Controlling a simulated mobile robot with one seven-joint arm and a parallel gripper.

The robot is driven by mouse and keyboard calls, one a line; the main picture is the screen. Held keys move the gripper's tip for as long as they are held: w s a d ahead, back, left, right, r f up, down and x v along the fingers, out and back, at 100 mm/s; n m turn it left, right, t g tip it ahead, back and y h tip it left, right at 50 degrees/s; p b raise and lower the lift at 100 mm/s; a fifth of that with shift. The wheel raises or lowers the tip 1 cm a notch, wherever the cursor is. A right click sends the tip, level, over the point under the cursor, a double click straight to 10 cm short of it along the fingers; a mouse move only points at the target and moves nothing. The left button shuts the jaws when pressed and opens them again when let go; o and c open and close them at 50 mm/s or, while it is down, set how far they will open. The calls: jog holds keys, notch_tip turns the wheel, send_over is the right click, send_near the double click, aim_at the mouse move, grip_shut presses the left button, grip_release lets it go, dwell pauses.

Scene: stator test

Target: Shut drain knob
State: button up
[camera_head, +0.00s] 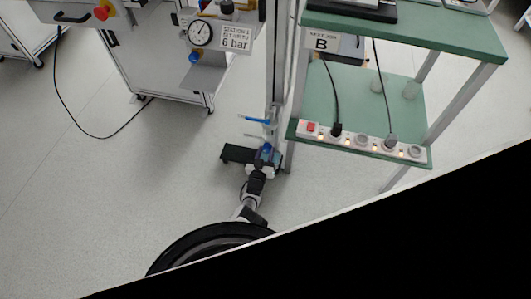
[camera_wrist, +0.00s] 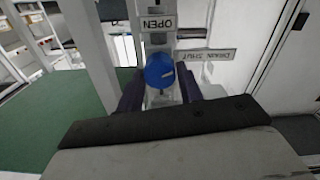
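The drain knob (camera_wrist: 160,70) is a round blue knob, in the upper middle of the wrist view. Above it is an upside-down OPEN label (camera_wrist: 158,24), and to its upper right an upside-down DRAIN SHUT label (camera_wrist: 206,55). My gripper (camera_wrist: 160,90) has one dark finger on each side of the knob, apart from each other. I cannot tell whether the fingers touch the knob. In the head view my gripper (camera_head: 265,158) is low by a grey post, with a bit of blue at its tip; my arm partly hides the place.
A blue lever (camera_head: 255,119) sits on the post above my gripper. A green-shelved bench (camera_head: 440,35) with a power strip (camera_head: 365,143) stands close on the right. A cabinet with a pressure gauge (camera_head: 200,33) stands behind. The floor at left is clear but for a cable.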

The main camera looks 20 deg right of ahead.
jog(key=c, duration=0.5)
jog(key=shift+m, duration=0.7)
jog(key=o, duration=1)
jog(key=p+v, duration=0.6)
jog(key=v, duration=0.8)
